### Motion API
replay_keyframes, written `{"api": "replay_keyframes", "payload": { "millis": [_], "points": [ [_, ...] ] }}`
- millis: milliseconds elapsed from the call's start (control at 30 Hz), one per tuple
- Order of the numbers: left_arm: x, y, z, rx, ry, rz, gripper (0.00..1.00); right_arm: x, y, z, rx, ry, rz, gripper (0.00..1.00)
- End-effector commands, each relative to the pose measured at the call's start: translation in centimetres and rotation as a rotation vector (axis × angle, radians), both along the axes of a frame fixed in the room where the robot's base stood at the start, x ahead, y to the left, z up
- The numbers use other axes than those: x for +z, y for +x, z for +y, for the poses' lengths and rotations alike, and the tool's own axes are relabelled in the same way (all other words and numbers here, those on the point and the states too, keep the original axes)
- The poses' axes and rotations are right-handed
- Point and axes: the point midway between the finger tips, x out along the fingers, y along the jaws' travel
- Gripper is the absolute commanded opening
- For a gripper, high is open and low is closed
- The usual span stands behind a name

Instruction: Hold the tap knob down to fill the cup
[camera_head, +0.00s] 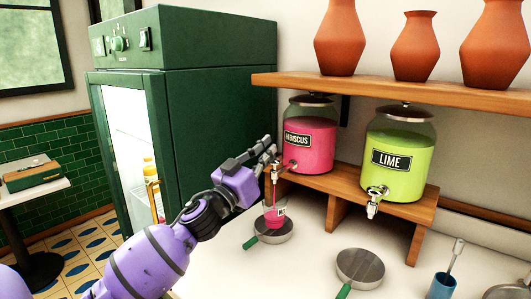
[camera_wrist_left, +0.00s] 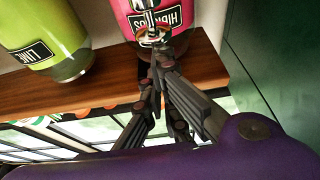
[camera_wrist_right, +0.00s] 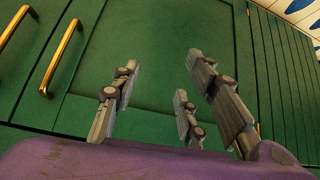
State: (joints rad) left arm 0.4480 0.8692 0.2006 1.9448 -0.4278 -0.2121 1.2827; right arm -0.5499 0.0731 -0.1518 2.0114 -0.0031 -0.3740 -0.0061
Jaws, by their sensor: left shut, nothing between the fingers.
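The hibiscus dispenser (camera_head: 309,145) holds pink drink and stands on the wooden riser. Its tap (camera_head: 290,166) is partly hidden by my left gripper (camera_head: 270,152). In the left wrist view the shut, empty fingertips (camera_wrist_left: 163,58) are at the tap knob (camera_wrist_left: 153,35) and appear to touch it. The cup (camera_head: 275,217) stands upright below the tap on a small round pan and shows pink inside. A thin pink streak shows between tap and cup. My right gripper (camera_wrist_right: 160,85) is open and empty, with its fingers spread before green cabinet doors; it is outside the head view.
The lime dispenser (camera_head: 398,150) with its own tap stands to the right on the riser (camera_head: 335,185). A second pan (camera_head: 360,268) and a blue container (camera_head: 442,287) are on the white counter. Clay vases line the shelf (camera_head: 400,90) above. A green fridge (camera_head: 205,110) stands left.

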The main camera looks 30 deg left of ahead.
Motion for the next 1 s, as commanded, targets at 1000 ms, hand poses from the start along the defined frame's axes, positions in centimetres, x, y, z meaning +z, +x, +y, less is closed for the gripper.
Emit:
{"api": "replay_keyframes", "payload": {
  "millis": [1000],
  "points": [
    [-0.9, -9.3, 0.9, -0.001, 0.005, -0.014, 0.0, 0.2, -0.1, 0.0, 0.001, 0.0, -0.001, 0.4]
  ]
}}
